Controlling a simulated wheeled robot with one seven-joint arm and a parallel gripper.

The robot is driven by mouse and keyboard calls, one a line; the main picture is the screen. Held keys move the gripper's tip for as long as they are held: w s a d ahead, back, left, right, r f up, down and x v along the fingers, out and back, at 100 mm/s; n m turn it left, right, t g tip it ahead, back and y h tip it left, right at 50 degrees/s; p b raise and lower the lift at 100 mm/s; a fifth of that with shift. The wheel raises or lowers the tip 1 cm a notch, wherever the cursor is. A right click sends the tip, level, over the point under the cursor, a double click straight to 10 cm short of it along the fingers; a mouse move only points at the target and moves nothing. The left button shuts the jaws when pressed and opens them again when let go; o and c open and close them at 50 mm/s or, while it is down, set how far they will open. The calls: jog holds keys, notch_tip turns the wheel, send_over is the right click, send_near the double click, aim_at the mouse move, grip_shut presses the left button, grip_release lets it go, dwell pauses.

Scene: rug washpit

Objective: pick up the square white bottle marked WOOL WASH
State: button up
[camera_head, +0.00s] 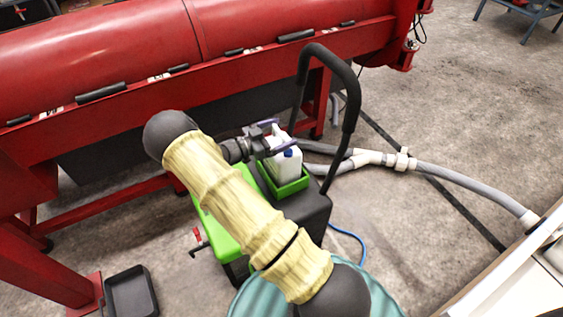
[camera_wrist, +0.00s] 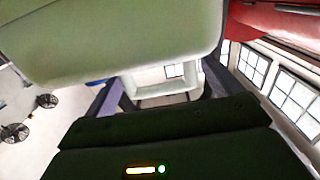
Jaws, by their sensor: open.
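A white square bottle (camera_head: 286,164) with a blue cap stands in a green tray (camera_head: 290,188) on a black and green wheeled machine. I cannot read its marking. My gripper (camera_head: 276,138) is open at the upper part of the bottle, with its dark fingers beside it. In the wrist view, my gripper (camera_wrist: 163,92) has one finger on each side of a pale loop, which looks like the bottle's handle. A large pale surface of the bottle (camera_wrist: 120,40) fills the top of that view. My forearm hides part of the machine in the head view.
The machine's black push handle (camera_head: 353,105) arches up just right of the bottle. A large red machine (camera_head: 110,60) stands behind. Grey hoses (camera_head: 450,178) run along the floor at right. A black tray (camera_head: 130,292) lies at lower left.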

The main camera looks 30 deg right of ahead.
dwell(0.3)
jog(key=c, duration=2)
jog(key=shift+r+p, duration=0.9)
jog(key=shift+r, duration=4.2)
grip_shut()
